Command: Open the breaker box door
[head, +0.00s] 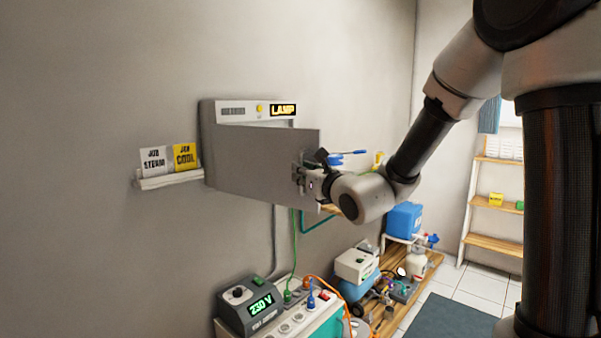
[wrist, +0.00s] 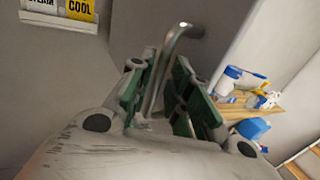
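The breaker box (head: 207,140) is fixed to the wall, with a lit LAMP sign on its upper strip. Its grey door (head: 255,165) stands partly open, swung out from the box with its free edge at the right. My gripper (head: 303,178) is at the door's right edge. In the wrist view, the bent metal handle (wrist: 182,33) runs from the door (wrist: 145,22) down between the green-padded fingers of my gripper (wrist: 165,68), which look closed around it. The box's inside is hidden behind the door.
A small shelf (head: 170,182) with two cards is left of the box. Below stand a voltage unit (head: 250,305) and a socket strip with cables. A wooden bench (head: 425,275) with equipment lies to the right, and a ladder-like rack (head: 478,195) farther back.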

